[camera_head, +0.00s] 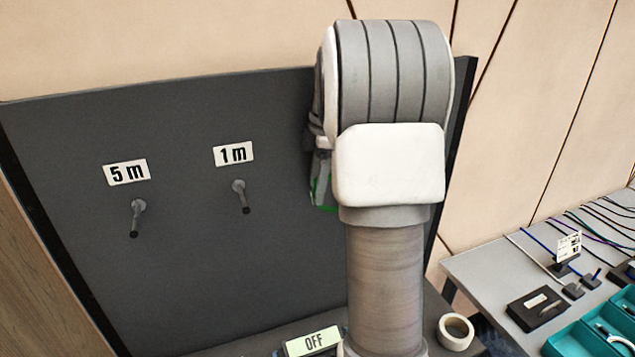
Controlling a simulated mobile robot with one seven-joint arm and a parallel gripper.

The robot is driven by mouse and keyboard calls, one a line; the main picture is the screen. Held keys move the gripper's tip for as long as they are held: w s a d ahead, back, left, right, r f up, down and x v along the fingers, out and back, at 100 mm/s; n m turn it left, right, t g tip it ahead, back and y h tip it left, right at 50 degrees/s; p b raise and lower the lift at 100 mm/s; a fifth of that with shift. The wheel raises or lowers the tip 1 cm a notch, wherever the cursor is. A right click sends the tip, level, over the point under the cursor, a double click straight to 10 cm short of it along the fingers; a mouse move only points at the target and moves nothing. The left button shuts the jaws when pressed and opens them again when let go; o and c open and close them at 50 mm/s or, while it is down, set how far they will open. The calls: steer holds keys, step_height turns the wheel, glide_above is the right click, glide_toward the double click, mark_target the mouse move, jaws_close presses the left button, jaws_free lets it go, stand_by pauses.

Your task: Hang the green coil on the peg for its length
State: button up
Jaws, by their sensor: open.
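A little of the green coil (329,208) shows as thin green edges at the left side of my arm; the rest is hidden behind the arm. My gripper (321,172) is mostly hidden there too. A grey part of it shows close to the green, and it is open. I cannot tell whether it touches the coil. The coil's length marking is not visible.
The dark upright board (190,270) fills the left and middle; my arm covers its right part. A side table (480,266) at right holds cables, a black box (537,308) and teal trays (575,341).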

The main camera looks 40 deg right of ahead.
steer(key=shift+r, duration=0.1)
step_height(320, 180, up, 17)
steer(key=s+d+p, duration=0.1)
steer(key=d, duration=0.1)
steer(key=shift+s, duration=0.2)
